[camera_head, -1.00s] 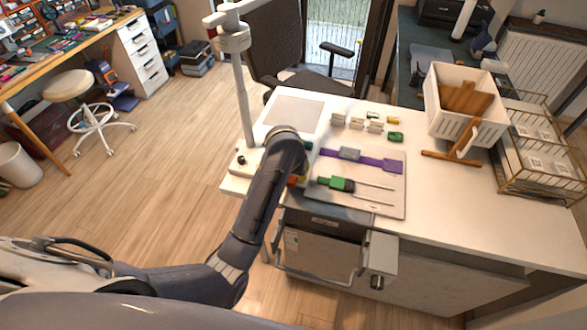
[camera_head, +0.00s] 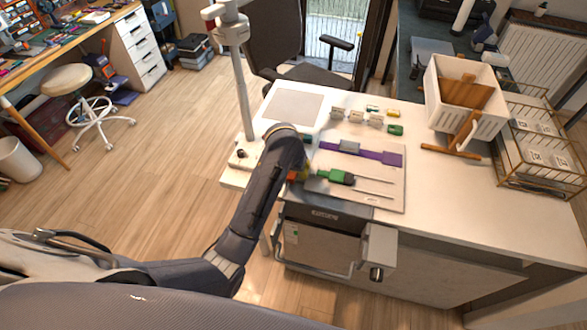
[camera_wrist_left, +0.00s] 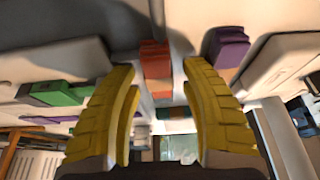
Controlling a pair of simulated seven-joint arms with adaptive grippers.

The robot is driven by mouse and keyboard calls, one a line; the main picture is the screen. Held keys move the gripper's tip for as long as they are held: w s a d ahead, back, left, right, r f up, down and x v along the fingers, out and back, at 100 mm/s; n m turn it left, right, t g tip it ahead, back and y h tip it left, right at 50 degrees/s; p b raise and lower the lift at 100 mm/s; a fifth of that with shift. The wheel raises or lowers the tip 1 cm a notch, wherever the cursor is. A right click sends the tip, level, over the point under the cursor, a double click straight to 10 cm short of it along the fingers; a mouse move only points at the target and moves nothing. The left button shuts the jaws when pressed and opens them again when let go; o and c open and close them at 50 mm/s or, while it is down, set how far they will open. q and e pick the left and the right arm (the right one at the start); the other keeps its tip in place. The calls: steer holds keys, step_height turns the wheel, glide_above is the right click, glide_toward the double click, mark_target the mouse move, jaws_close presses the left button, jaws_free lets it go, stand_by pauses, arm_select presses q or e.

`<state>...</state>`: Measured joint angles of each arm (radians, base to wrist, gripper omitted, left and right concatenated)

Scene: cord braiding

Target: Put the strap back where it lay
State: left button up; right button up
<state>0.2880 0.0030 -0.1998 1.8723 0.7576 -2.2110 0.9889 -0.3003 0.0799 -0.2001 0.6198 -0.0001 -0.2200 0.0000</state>
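The purple strap (camera_head: 378,157) lies across the pale board (camera_head: 395,203) on the white table, with a grey clip (camera_head: 349,147) on it. Its left end is close to my left gripper. My left arm reaches in over the table's left part, and its wrist hides most of the gripper (camera_head: 297,174) in the head view. In the left wrist view the yellow fingers (camera_wrist_left: 160,105) stand apart. An orange-brown block (camera_wrist_left: 155,58) shows between and beyond them; I see no contact. My right gripper is not in view.
A green-handled tool (camera_head: 336,177) with thin metal rods lies on the board below the strap. Several small clips (camera_head: 356,117) stand behind it. A white crate (camera_head: 462,125) and a gold wire rack (camera_head: 540,150) are at the right. A post (camera_head: 243,90) rises at the left.

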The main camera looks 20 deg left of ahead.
mark_target(293, 173)
arm_select(q)
steer(key=shift+r, duration=0.15)
steer(key=shift+d+r, duration=0.1)
steer(key=shift+r, duration=0.15)
steer(key=v, duration=0.3)
steer(key=shift+s+r, duration=0.1)
steer(key=shift+r, duration=0.2)
steer(key=shift+v, duration=0.8)
steer(key=shift+s+r, duration=0.1)
